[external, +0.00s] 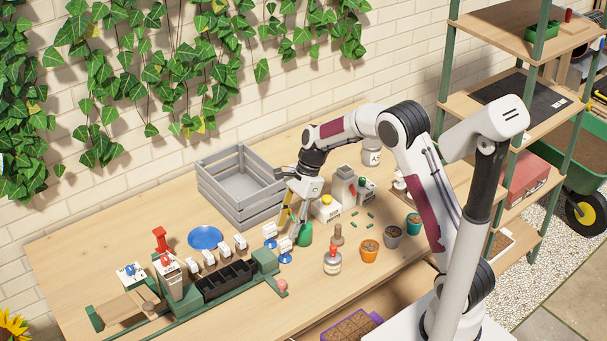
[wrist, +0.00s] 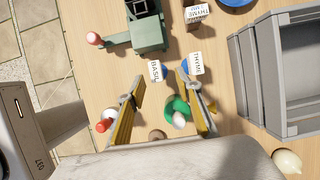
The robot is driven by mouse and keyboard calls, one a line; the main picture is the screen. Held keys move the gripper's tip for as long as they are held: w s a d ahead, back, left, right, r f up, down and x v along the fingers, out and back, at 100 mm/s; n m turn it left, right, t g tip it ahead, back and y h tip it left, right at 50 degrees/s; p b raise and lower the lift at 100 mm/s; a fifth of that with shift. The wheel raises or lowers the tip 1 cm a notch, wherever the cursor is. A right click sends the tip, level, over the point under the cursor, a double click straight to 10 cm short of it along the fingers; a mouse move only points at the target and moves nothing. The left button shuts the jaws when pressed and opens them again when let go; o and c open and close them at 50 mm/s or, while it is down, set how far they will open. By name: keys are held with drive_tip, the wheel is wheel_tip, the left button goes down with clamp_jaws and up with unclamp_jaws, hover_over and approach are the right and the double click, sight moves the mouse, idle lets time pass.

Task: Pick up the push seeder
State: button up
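My gripper (external: 294,218) points down over the table with its two yellow-lined fingers apart. In the wrist view my gripper (wrist: 158,80) is open, with nothing clamped between the fingers. A rounded green item with a pale end (wrist: 177,109) shows between the fingers, closer to the right one; it may be the push seeder, but I cannot be sure. In the external view this green item (external: 305,233) stands on the table just below and right of the fingers. Its far side is partly hidden by the gripper.
Labelled blocks on blue bases, BASIL (wrist: 155,70) and THYME (wrist: 196,64), stand close to the fingertips. A grey crate (external: 226,192) is behind. A red-topped bottle (external: 332,263), a wooden-handled tool (external: 337,236) and small pots (external: 370,251) stand to the right.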

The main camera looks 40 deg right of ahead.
sight(287, 239)
drive_tip(key=shift+x, duration=1)
drive_tip(key=shift+f, duration=0.1)
drive_tip(key=f, duration=0.2)
drive_tip(key=s+a+f, duration=0.1)
drive_tip(key=shift+f, duration=0.4)
drive_tip(key=shift+w+a+f, duration=0.1)
drive_tip(key=shift+a+f, duration=0.15)
drive_tip(key=shift+f, duration=0.3)
clamp_jaws()
